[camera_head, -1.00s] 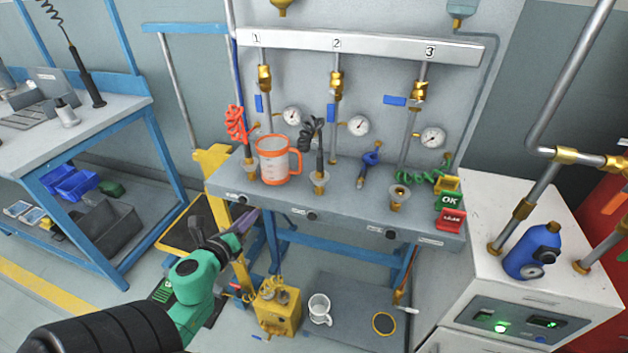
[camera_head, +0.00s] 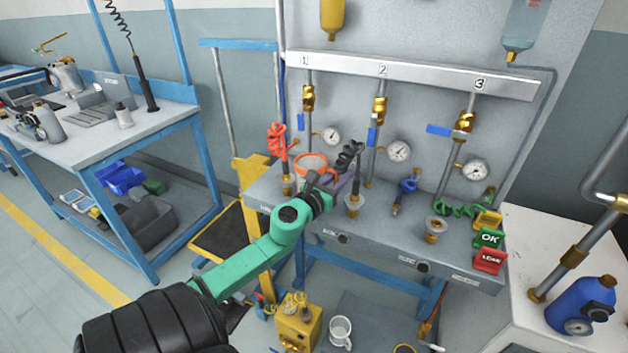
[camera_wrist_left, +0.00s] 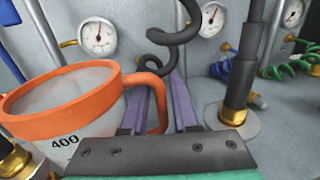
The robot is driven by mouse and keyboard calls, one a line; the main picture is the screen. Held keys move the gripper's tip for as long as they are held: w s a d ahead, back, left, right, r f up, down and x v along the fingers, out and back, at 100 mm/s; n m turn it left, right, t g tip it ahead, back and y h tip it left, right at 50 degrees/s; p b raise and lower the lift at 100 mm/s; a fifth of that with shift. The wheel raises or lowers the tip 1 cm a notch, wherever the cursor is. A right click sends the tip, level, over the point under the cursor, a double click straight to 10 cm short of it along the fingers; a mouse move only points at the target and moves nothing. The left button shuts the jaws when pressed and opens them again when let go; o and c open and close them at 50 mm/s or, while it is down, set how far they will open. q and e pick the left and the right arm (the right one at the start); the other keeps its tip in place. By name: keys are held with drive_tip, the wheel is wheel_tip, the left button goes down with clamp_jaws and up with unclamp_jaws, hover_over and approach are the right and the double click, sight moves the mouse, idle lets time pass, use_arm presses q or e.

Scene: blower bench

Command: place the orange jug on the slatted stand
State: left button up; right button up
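My left gripper (camera_head: 338,183) is at the handle side. In the left wrist view the purple fingers of the left gripper (camera_wrist_left: 163,78) are apart, with the handle between them and a visible gap. My right gripper is out of view. I cannot make out a slatted stand in these frames.
A black coiled hose (camera_head: 350,157) on a fitting stands close right of the gripper. A red coiled hose (camera_head: 277,143) is at the left. Gauges and brass valves line the wall behind. OK and LEAK blocks (camera_head: 489,249) are at the bench's right end.

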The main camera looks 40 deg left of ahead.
use_arm(q)
drive_tip(key=shift+w, duration=0.3)
drive_tip(key=shift+s, duration=0.1)
clamp_jaws()
idle(1.1)
